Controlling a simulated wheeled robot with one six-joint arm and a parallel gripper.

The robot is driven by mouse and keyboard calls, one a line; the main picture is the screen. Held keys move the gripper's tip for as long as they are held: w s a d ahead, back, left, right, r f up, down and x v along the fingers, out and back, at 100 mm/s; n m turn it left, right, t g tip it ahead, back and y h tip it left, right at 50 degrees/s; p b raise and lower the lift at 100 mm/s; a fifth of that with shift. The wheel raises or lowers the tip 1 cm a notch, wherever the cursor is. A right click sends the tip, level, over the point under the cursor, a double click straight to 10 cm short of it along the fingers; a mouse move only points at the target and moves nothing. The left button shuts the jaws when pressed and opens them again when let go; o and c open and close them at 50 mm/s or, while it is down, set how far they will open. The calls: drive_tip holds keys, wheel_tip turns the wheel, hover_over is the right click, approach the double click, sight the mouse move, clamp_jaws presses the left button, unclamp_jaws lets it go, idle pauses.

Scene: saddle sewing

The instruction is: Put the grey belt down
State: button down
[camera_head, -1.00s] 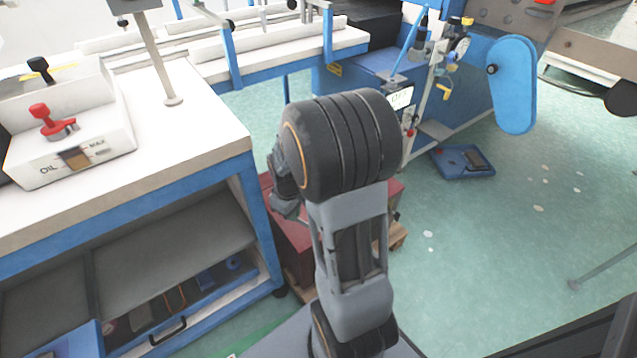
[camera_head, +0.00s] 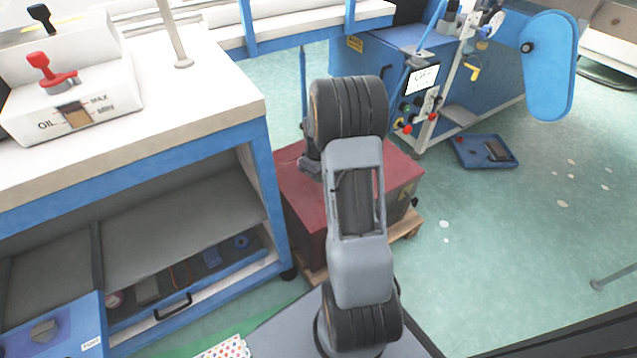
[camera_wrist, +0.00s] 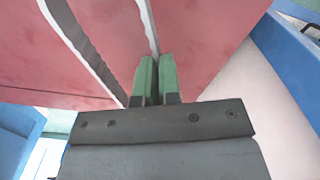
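In the wrist view my gripper (camera_wrist: 156,80) has its two green fingertips close together. A thin pale-edged strip runs into the narrow gap between them and appears to be the grey belt seen edge-on. A wider dark grey band with white edges, apparently part of the same grey belt (camera_wrist: 84,42), shows to the left of the fingers. Red surfaces fill the view behind. In the head view a dark red box (camera_head: 400,171) stands on a wooden pallet beyond my arm. My arm hides the gripper there, and I cannot make out the belt.
A white-topped workbench (camera_head: 215,95) with blue legs and an open lower shelf stands at left, bearing a white oil box (camera_head: 75,105). A blue machine (camera_head: 375,75) stands behind the red box. A blue tray (camera_head: 470,152) lies on the green floor at right, which is mostly clear.

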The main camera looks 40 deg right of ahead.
sight(318, 187)
drive_tip(key=shift+w+d+f, duration=0.15)
drive_tip(key=shift+f, duration=0.15)
drive_tip(key=shift+w+d+f+b, duration=0.1)
drive_tip(key=shift+f+b, duration=1.05)
drive_tip(key=shift+f, duration=0.5)
drive_tip(key=shift+f, duration=0.15)
drive_tip(key=c, duration=1.3)
unclamp_jaws()
wheel_tip(318, 187, up, 12)
drive_tip(key=p, duration=0.5)
drive_tip(key=shift+r, duration=0.2)
